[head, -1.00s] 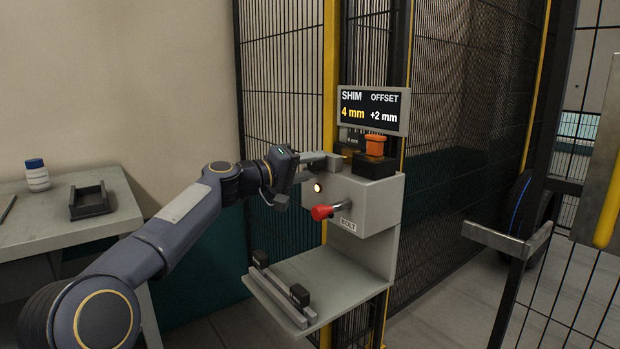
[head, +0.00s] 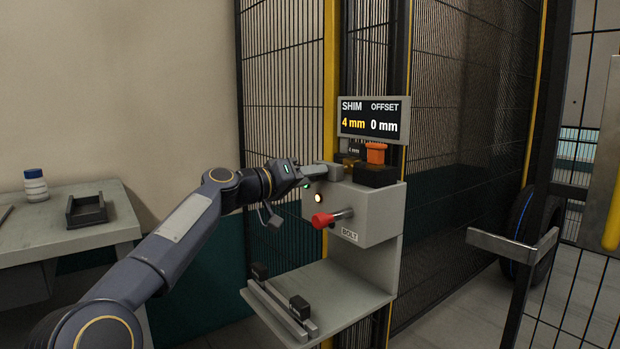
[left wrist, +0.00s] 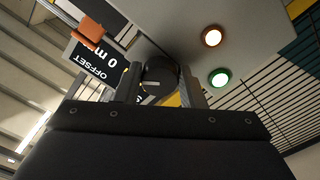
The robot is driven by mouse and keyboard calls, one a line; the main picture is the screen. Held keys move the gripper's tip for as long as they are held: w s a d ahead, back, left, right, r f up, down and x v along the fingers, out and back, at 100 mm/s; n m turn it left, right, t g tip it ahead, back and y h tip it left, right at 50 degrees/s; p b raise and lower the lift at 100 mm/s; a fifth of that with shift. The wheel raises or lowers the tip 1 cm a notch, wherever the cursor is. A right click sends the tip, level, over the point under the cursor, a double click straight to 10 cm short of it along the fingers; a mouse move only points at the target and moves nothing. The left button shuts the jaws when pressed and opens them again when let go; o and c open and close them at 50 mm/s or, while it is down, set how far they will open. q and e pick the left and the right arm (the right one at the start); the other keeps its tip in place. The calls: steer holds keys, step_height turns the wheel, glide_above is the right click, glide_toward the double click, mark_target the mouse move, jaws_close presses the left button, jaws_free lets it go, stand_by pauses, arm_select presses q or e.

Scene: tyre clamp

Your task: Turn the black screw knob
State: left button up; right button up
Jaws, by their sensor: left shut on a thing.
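The black screw knob (left wrist: 158,76) sits between the two fingers of my left gripper (left wrist: 161,88) in the left wrist view, with a pale mark on its face. The left gripper is shut on it. In the head view my left gripper (head: 314,178) reaches the left side of the grey box (head: 368,212) and the knob is hidden behind it. The display (head: 371,119) above the box reads SHIM 4 mm and OFFSET 0 mm. My right gripper is not in view.
A red-knobbed lever (head: 322,220) marked BOLT sticks out below my gripper. An orange block (head: 376,153) stands on top of the box. A grey shelf (head: 345,285) is below. In the wrist view a green lamp (left wrist: 220,77) and an amber-white lamp (left wrist: 212,37) are lit.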

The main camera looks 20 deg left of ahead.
arm_select(q)
steer(key=o, duration=1)
steer(key=b+v, duration=0.1)
steer(key=v, duration=0.6)
steer(key=shift+s+a, duration=0.25)
steer(key=shift+s, duration=0.05)
